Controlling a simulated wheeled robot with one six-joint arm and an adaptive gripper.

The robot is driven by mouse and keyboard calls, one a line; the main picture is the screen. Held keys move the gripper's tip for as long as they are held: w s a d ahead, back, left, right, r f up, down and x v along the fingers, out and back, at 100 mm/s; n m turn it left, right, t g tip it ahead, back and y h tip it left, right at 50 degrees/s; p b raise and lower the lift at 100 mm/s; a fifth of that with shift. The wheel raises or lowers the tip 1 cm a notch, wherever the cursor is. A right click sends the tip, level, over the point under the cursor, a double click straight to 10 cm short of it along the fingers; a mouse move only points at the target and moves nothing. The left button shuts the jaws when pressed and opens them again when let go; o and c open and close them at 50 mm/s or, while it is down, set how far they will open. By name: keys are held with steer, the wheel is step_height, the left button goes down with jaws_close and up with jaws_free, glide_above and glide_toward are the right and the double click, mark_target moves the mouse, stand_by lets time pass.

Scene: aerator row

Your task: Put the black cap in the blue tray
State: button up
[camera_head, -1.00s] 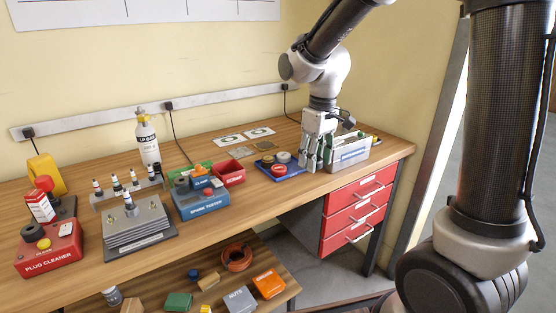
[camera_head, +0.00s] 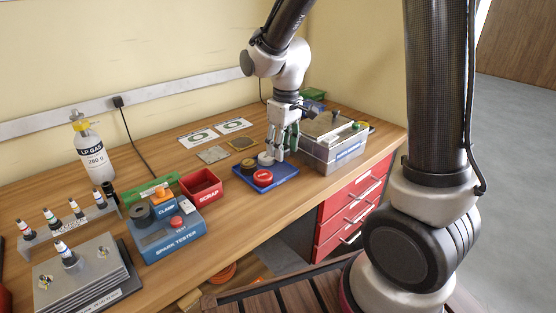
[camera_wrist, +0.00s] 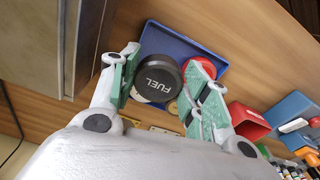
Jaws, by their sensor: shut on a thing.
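The black cap (camera_wrist: 158,78), marked FUEL, shows in the wrist view between the green pads of my gripper (camera_wrist: 163,82). My gripper is shut on it. In the head view my gripper (camera_head: 281,154) points down at the back right part of the blue tray (camera_head: 286,173), and I cannot make out the black cap there. The tray also shows in the wrist view (camera_wrist: 172,40), behind the cap. I cannot tell whether the cap touches the tray floor. A red cap (camera_head: 263,176), a pale cap (camera_head: 266,158) and a brass-and-dark cap (camera_head: 248,167) are in the tray.
A grey bin (camera_head: 330,158) with items on top stands close to the right of the tray. A red scrap box (camera_head: 201,187) and the blue spark tester (camera_head: 167,236) are to the left. Flat plates (camera_head: 214,154) lie behind. Some bare wood shows in front of the tray.

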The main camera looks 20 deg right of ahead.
mark_target(282, 172)
steer(key=shift+f, duration=2.3)
steer(key=shift+s+f, duration=0.1)
steer(key=shift+f, duration=0.45)
steer(key=o, duration=1)
steer(key=shift+o, duration=0.2)
